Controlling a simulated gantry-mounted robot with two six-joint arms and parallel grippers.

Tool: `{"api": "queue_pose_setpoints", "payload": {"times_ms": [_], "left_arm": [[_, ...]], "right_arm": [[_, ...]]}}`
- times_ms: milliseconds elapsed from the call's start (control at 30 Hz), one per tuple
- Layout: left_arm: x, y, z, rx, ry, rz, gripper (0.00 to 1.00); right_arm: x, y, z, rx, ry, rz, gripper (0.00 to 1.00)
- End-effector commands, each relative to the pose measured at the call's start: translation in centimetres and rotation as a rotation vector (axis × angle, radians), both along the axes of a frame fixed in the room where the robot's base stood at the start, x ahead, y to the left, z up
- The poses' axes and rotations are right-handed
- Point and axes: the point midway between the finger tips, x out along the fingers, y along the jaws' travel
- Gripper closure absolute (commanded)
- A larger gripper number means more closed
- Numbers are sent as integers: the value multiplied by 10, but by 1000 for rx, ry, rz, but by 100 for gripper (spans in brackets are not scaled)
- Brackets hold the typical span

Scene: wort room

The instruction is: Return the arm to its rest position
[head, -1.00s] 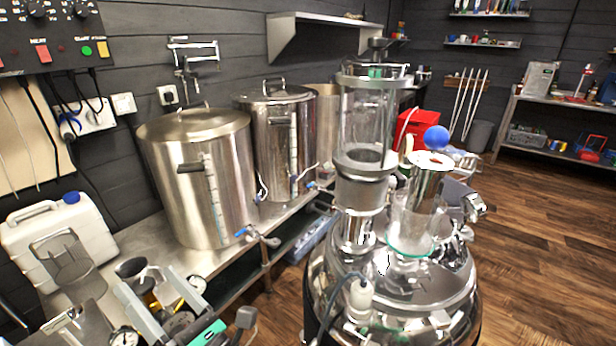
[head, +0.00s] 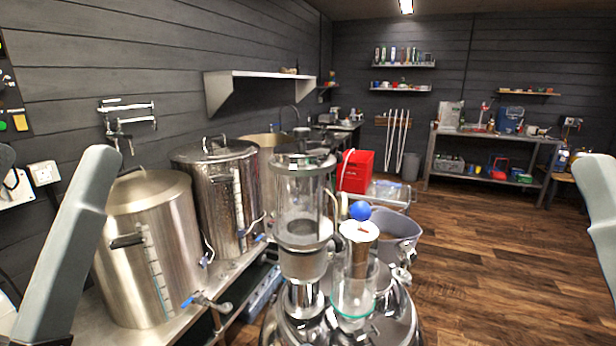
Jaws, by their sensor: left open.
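My left gripper (head: 54,165) stands close to the camera at the left edge, pointing up. It is open and I see nothing between its grey fingers. The far left finger is cut off by the frame.
Two steel kettles (head: 155,235) stand on a metal bench at the left. A red crate (head: 355,170) is behind. The wooden floor (head: 480,270) at right is clear.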

Motion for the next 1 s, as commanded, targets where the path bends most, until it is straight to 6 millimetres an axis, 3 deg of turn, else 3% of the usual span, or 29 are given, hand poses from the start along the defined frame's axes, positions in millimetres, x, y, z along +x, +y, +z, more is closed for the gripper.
{"api": "queue_pose_setpoints", "payload": {"times_ms": [33, 167, 500, 600, 767, 1000], "left_arm": [[0, 0, 42, 0, 1, -1, 0], [1, 0, 97, -1, 1, -3, 0], [1, -1, 263, -2, 2, -5, 0], [1, -1, 301, -2, 2, -5, 0], [1, -1, 332, -2, 2, -6, 0], [1, -1, 331, -2, 2, -6, 0]], "right_arm": [[0, 0, 42, 0, 1, 0, 17], [0, 0, 97, 0, 2, 0, 17], [1, 0, 263, 0, 2, 0, 17], [1, 0, 302, 0, 2, 0, 17], [1, 0, 332, 0, 2, 0, 17], [1, 0, 331, 0, 3, 0, 17]]}}
